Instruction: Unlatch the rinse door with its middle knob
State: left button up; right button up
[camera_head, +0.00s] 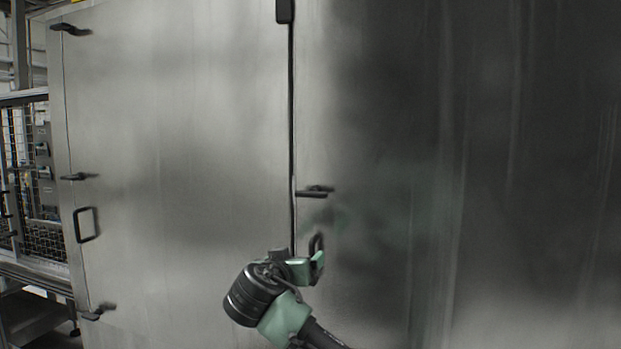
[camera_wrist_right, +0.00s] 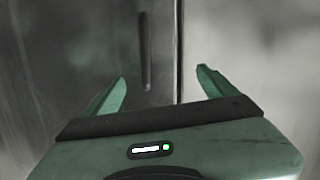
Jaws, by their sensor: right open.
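The large grey metal doors fill the head view. A dark lever-like knob (camera_head: 316,191) sits just right of the central seam, at mid-height. Another mid-height knob (camera_head: 78,177) sits on the left edge of the left door (camera_head: 180,150). No label shows which is the rinse door. My right gripper (camera_head: 300,258) is in front of the seam, below the central knob and beside a dark handle (camera_head: 316,243). In the right wrist view its green fingers (camera_wrist_right: 160,80) are spread and empty, with a dark vertical handle (camera_wrist_right: 146,50) beyond them. My left gripper is out of view.
The left door also has a top knob (camera_head: 70,29), a bottom knob (camera_head: 97,312) and a loop handle (camera_head: 86,225). A dark hinge-like block (camera_head: 285,10) tops the seam. Mesh fencing (camera_head: 42,240) stands at far left. The right panel (camera_head: 500,180) is bare.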

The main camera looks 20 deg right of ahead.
aim_at(310, 196)
jog(key=s+r+m+t+h+p, duration=0.15)
jog(key=s+r, duration=0.25)
jog(key=r, duration=0.9)
jog(key=shift+m+g+h, duration=0.25)
jog(key=shift+m+h, duration=0.1)
jog(key=shift+m, duration=0.2)
jog(key=p+x, duration=0.1)
jog(key=x, duration=0.1)
jog(key=p+x, duration=0.1)
jog(key=x, duration=0.1)
jog(key=r+p+x, duration=0.1)
jog(key=p+x, duration=0.1)
jog(key=x, duration=0.1)
jog(key=shift+w, duration=0.15)
jog(key=shift+w+d+f, duration=0.15)
jog(key=shift+w+f, duration=0.1)
jog(key=shift+w, duration=0.15)
